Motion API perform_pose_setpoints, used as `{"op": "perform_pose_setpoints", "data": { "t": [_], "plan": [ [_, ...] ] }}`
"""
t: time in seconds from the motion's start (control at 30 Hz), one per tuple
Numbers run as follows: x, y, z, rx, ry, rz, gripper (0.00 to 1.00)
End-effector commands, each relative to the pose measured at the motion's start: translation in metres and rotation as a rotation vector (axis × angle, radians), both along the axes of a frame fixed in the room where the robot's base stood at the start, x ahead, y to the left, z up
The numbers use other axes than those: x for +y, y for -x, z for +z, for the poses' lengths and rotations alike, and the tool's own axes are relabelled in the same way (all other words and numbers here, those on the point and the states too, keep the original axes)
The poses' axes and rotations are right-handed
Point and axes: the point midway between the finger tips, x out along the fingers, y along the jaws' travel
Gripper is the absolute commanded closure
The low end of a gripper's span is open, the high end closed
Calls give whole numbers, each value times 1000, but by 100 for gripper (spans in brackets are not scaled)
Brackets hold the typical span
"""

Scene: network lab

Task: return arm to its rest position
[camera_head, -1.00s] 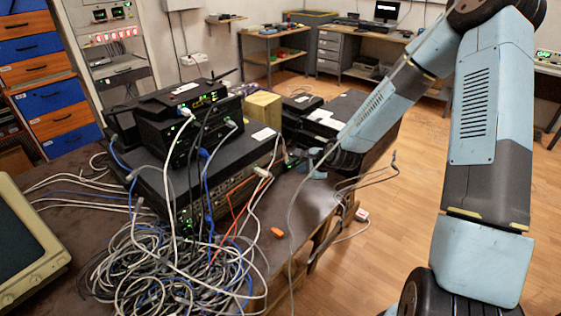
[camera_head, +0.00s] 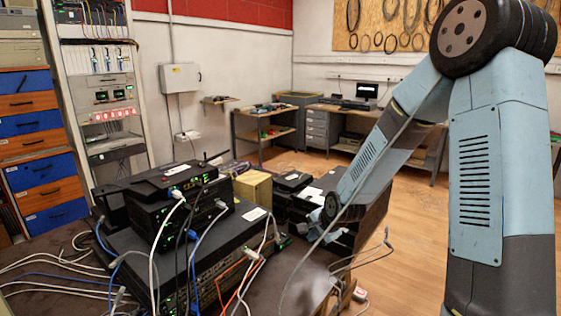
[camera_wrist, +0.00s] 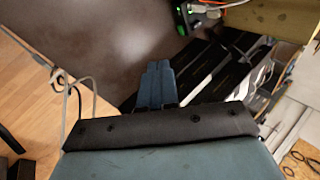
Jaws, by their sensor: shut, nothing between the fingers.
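My arm reaches in from the right in the head view, its forearm slanting down and left. My gripper (camera_head: 316,232) is at its end, near the table's right edge, beside the stacked black network devices (camera_head: 175,215). In the wrist view the blue-grey fingers of my gripper (camera_wrist: 158,68) lie together, shut and empty, over the dark table top (camera_wrist: 105,45). A thin grey cable (camera_head: 290,285) hangs in a curve beside the forearm.
White and blue cables (camera_head: 55,262) lie across the table at the left. A beige box (camera_head: 254,187) stands behind the devices. A rack (camera_head: 100,85) and drawers (camera_head: 45,170) stand at the left. Wooden floor (camera_head: 415,215) is open at the right, with desks behind.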

Motion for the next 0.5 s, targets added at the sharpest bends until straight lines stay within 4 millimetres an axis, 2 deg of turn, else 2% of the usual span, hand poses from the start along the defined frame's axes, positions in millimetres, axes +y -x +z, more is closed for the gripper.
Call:
{"op": "perform_pose_setpoints", "data": {
  "t": [0.03, 0.27, 0.5],
  "plan": [
    [-6, 4, 14, -13, 45, 26, 100],
    [-33, 28, 63, -36, 231, 145, 100],
    [-59, 62, 116, -47, 395, 255, 100]
  ]
}}
